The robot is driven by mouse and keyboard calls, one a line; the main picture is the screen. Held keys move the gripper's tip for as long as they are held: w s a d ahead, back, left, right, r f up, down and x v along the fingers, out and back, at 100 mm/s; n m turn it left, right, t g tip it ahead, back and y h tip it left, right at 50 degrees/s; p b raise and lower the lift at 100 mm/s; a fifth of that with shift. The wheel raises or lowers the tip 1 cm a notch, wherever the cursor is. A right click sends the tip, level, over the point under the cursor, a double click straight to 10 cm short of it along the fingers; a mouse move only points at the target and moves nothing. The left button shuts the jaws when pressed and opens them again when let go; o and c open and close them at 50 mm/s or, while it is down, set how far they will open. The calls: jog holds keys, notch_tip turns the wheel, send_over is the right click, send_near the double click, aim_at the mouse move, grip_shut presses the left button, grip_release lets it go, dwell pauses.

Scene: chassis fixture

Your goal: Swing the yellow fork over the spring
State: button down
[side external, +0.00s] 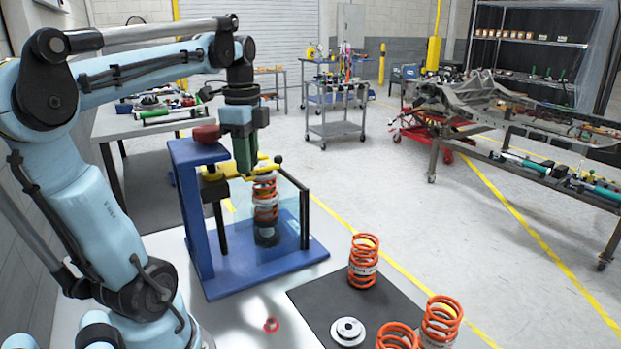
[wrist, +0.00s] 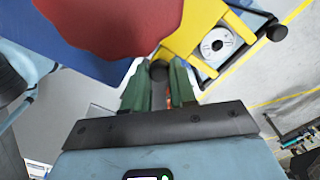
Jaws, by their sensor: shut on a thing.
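The yellow fork (side external: 224,176) sits on the blue spring press and reaches across the top of the orange spring (side external: 265,197), which stands upright in it. In the wrist view the yellow fork (wrist: 190,32) shows beside a round silver top mount (wrist: 217,45). My gripper (side external: 245,165) points down at the fork. In the wrist view its green fingers (wrist: 159,88) are closed around a dark round knob (wrist: 159,71) by the fork. The fingers hide part of the fork and spring in the side view.
The press has a blue base (side external: 255,265), a blue column (side external: 192,220), a red knob (side external: 206,133) and a clear guard (side external: 290,205). Several orange springs (side external: 363,260) and a silver disc (side external: 348,331) are on or by a black mat (side external: 325,305). A small red ring (side external: 271,324) lies on the table.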

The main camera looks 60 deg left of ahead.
jog(key=shift+d, duration=0.1)
jog(key=c, duration=0.9)
grip_release()
jog(key=shift+s, duration=0.1)
